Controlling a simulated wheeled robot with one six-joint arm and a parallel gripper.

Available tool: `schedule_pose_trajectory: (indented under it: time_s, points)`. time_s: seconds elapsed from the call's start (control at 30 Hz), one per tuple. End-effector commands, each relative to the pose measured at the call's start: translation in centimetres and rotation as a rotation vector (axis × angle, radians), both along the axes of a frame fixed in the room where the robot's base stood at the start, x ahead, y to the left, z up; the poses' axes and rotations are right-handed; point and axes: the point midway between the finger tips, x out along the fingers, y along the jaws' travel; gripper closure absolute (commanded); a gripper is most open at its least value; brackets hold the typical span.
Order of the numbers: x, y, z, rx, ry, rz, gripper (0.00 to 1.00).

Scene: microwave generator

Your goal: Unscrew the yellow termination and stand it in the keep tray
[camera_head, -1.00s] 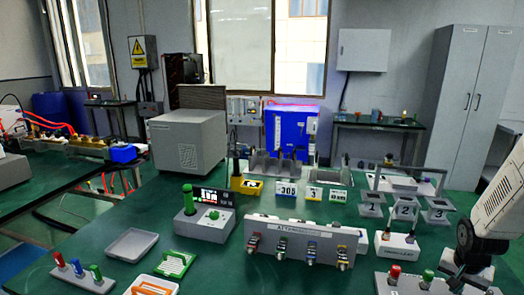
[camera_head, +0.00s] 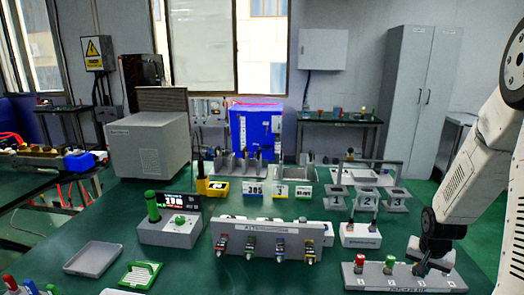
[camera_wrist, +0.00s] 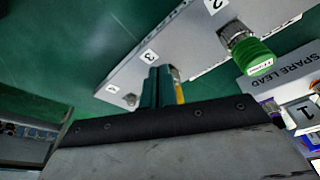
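The grey plate (camera_head: 365,281) at the lower right bears a red termination (camera_head: 360,260) and a green termination (camera_head: 389,263). The green one shows in the wrist view (camera_wrist: 252,56) near label 2. My gripper (camera_head: 425,265) is low over the plate's right part, just right of the green termination. In the wrist view, a strip of the yellow termination (camera_wrist: 179,93) shows beside my gripper's dark teal fingers (camera_wrist: 157,86), near label 3. The fingers hide most of it, so I cannot tell if they are closed on it. An empty grey tray (camera_head: 78,268), possibly the keep tray, lies at the left.
A long block (camera_head: 265,229) with coloured connectors stands mid-bench, left of the plate. A spare-lead box (camera_head: 360,240) stands behind the plate and shows in the wrist view. Bare bench lies before the long block.

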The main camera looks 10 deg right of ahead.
Motion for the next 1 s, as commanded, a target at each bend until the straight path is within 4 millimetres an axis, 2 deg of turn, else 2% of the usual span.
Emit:
schedule_pose_trajectory:
  time_s: [0.37,0.67,1.0]
  points:
    - [0.1,-0.1,0.1,-0.002,-0.004,0.0,1.0]
    - [-0.6,0.2,0.2,-0.002,-0.004,-0.001,1.0]
    - [-0.6,0.2,3.8,-0.004,-0.005,0.0,1.0]
